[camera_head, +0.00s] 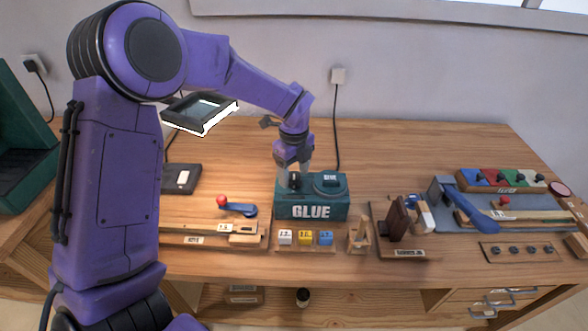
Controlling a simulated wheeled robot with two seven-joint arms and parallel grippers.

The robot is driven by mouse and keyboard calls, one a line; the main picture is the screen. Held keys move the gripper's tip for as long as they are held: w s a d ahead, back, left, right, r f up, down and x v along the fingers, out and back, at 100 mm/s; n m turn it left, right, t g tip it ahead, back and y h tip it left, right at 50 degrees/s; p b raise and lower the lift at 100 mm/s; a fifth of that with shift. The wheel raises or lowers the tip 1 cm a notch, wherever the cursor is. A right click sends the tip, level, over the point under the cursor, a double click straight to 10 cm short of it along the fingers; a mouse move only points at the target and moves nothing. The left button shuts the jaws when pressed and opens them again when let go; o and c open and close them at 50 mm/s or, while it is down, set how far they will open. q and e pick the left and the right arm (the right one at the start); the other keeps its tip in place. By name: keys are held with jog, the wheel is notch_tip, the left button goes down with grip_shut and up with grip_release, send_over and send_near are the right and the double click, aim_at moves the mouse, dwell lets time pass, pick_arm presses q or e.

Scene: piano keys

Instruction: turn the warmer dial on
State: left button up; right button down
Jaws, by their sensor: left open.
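The warmer is a teal box (311,206) with white letters reading GLUE on its front. It stands on the bench in the middle of the view. A small dark knob, seemingly the dial (294,180), sits on the left part of its top. My left gripper (294,174) points down over that left part, its fingers open on either side of the dial. I cannot tell whether the fingers touch the dial, or how it is turned. A round dark part with a pale-blue label (330,181) is on the right of the top. My right gripper is not in view.
Lettered blocks (305,238) stand in front of the warmer. A wooden holder (359,237) and a dark brown block (397,221) are to its right. A black cord (337,130) runs up to a wall socket behind. The bench behind right is clear.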

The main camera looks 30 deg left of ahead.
pick_arm(q)
jog(key=c, duration=1.1)
jog(key=shift+o, duration=0.2)
jog(key=shift+m, duration=0.3)
jog(key=m, duration=0.2)
jog(key=shift+w+m, duration=0.1)
jog(key=shift+m, duration=0.3)
jog(key=m+p, duration=0.1)
jog(key=m, duration=0.2)
jog(key=shift+r+m, duration=0.15)
jog(key=shift+m, duration=0.15)
jog(key=m+p, duration=0.3)
jog(key=m, duration=0.3)
jog(key=shift+p, duration=0.35)
jog(key=m+p, duration=0.2)
jog(key=m, duration=0.3)
jog(key=shift+p, duration=0.3)
